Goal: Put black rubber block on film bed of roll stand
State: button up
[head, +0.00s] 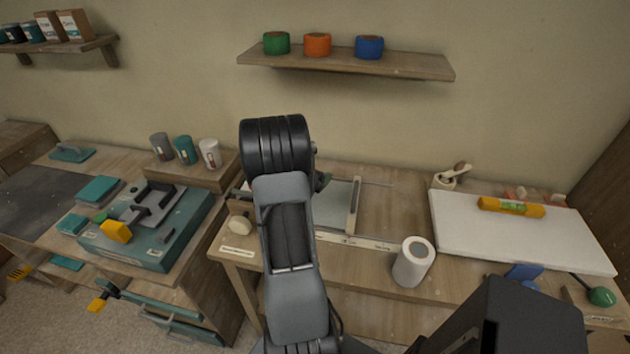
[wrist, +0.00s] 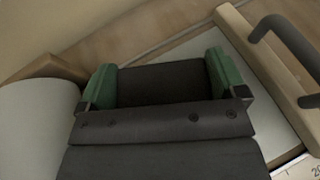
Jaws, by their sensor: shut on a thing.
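My gripper (wrist: 160,80) has green finger pads and is shut on the black rubber block (wrist: 165,86), which spans the gap between them. In the wrist view the block is over or near the pale film bed (wrist: 268,112); I cannot tell whether it touches. In the head view the film bed (head: 331,212) of the roll stand lies on the middle bench, partly behind my arm. A wooden bar (head: 353,207) crosses its right side and also shows in the wrist view (wrist: 262,66). My arm hides the block and most of my gripper in the head view.
A pale roll (wrist: 34,130) is close left of my gripper. A white cylinder (head: 412,264) stands near the bench's front. A white board (head: 520,236) with a yellow level (head: 511,207) lies at right. A teal case (head: 150,232) is at left. Bare bench lies right of the bar.

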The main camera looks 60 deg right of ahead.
jog(key=shift+d+f, duration=0.35)
notch_tip(320, 180, down, 3)
jog(key=shift+w+r+p, duration=0.1)
jog(key=shift+p, duration=0.25)
jog(key=shift+f+b, duration=0.3)
jog(key=shift+f, duration=0.1)
jog(key=o, duration=0.7)
jog(key=shift+o, duration=0.2)
jog(key=shift+r, duration=0.1)
jog(key=shift+r+p, duration=0.15)
jog(key=shift+p, duration=0.15)
jog(key=b+v, duration=0.1)
jog(key=v, duration=1.1)
